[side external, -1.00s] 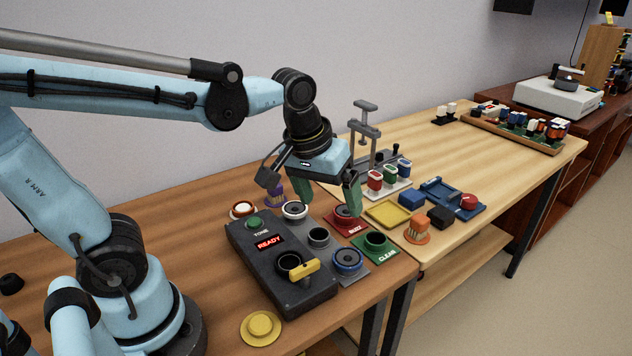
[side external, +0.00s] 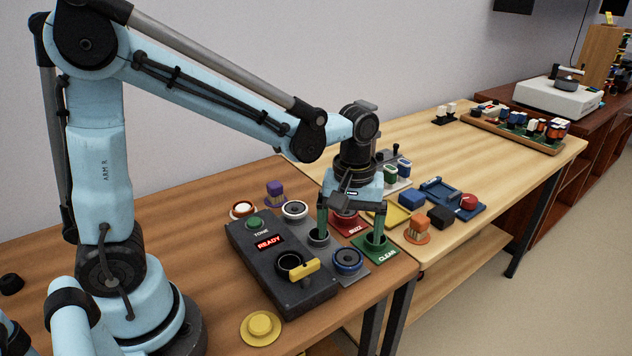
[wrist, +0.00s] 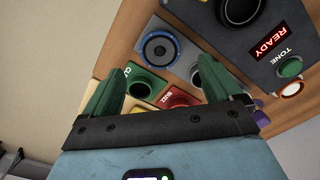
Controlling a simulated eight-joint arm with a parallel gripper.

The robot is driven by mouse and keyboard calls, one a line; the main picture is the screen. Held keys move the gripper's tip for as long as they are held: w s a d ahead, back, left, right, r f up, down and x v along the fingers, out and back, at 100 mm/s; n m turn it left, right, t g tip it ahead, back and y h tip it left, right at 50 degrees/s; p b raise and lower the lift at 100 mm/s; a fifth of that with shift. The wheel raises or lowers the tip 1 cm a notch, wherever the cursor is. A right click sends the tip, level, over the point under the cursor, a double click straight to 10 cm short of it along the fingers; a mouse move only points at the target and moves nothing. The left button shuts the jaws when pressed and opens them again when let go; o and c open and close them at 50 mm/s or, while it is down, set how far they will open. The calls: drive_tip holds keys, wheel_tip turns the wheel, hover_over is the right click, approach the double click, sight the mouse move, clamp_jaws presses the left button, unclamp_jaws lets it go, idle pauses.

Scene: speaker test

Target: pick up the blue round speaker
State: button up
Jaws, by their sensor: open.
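The blue round speaker (side external: 347,260) sits on a grey pad at the front right of the brown table, beside the dark test box. It also shows in the wrist view (wrist: 160,48), ahead of the fingertips and between their lines. My gripper (side external: 349,239) is open with its green fingers pointing down. In the side view its fingertips are just behind the speaker, over the grey cup and the green CLEAR tray. In the wrist view my gripper (wrist: 152,75) holds nothing between its fingers. The speaker is not touched.
The dark test box (side external: 280,258) with a yellow lever stands left of the speaker. The green CLEAR tray (side external: 362,252) and red BUZZ tray (side external: 350,227) lie close behind it. A white round speaker (side external: 295,210) stands further back. The yellow disc (side external: 261,327) is at the front.

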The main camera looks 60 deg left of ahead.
sight(348, 257)
drive_tip(key=shift+f, duration=3.05)
drive_tip(key=shift+c, duration=0.4)
drive_tip(key=c, duration=1)
